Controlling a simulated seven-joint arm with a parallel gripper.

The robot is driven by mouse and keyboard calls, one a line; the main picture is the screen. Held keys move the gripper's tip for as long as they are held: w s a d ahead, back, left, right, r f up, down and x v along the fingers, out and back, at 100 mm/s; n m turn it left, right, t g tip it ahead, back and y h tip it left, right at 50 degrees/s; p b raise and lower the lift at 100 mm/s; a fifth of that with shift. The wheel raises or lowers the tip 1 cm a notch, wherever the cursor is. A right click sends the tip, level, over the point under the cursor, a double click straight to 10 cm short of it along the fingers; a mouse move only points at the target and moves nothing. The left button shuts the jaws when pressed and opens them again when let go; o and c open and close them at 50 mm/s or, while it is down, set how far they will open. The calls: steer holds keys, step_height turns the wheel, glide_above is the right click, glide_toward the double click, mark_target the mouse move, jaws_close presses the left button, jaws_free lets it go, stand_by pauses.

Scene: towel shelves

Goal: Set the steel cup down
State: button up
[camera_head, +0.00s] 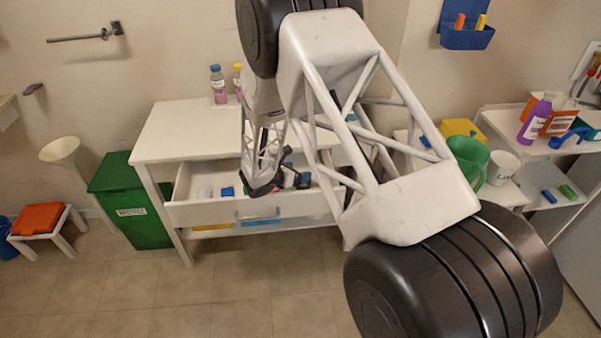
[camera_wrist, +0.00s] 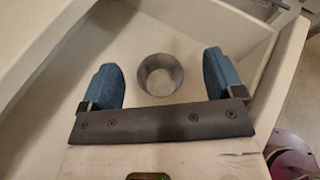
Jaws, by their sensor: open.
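The steel cup (camera_wrist: 160,75) shows in the wrist view as a small grey round cup seen from above, its opening facing the camera. It appears to stand upright on the pale floor of the open drawer (camera_head: 260,210). My gripper (camera_wrist: 161,62) is open, with one blue finger on each side of the cup and a visible gap on both sides. I cannot make out the cup there; my arm and gripper hide that spot.
A blue item (camera_head: 228,191) lies in the drawer, left of my gripper. The white table (camera_head: 185,130) above it carries two bottles (camera_head: 218,85) at the back. A green bin (camera_head: 135,205) stands at left.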

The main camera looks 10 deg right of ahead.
steer(key=v, duration=0.9)
steer(key=shift+s+a, duration=0.15)
steer(key=shift+a, duration=0.15)
steer(key=shift+r, duration=0.15)
stand_by(0.3)
steer(key=s+d+r+m+g+y, duration=0.2)
steer(key=s+d+r+m+g, duration=0.1)
steer(key=s+d+r+m, duration=0.55)
steer(key=s+d+r+m+g+y, duration=0.1)
steer(key=s+d+r+m+g, duration=0.2)
steer(key=s+d+r+m, duration=0.8)
steer(key=s+a+r+m+y, duration=0.1)
steer(key=s+r+m+y, duration=0.1)
steer(key=s+r, duration=0.2)
steer(key=s+a+r+m+y, duration=0.1)
steer(key=s+r+m+y, duration=0.2)
steer(key=s, duration=0.8)
steer(key=s+a+r+m+t+y, duration=0.1)
steer(key=s+r+m+y, duration=0.1)
steer(key=s+r, duration=0.4)
steer(key=shift+s+a+y, duration=0.15)
steer(key=shift+s+y, duration=0.45)
steer(key=shift+s, duration=0.45)
steer(key=shift+c, duration=0.2)
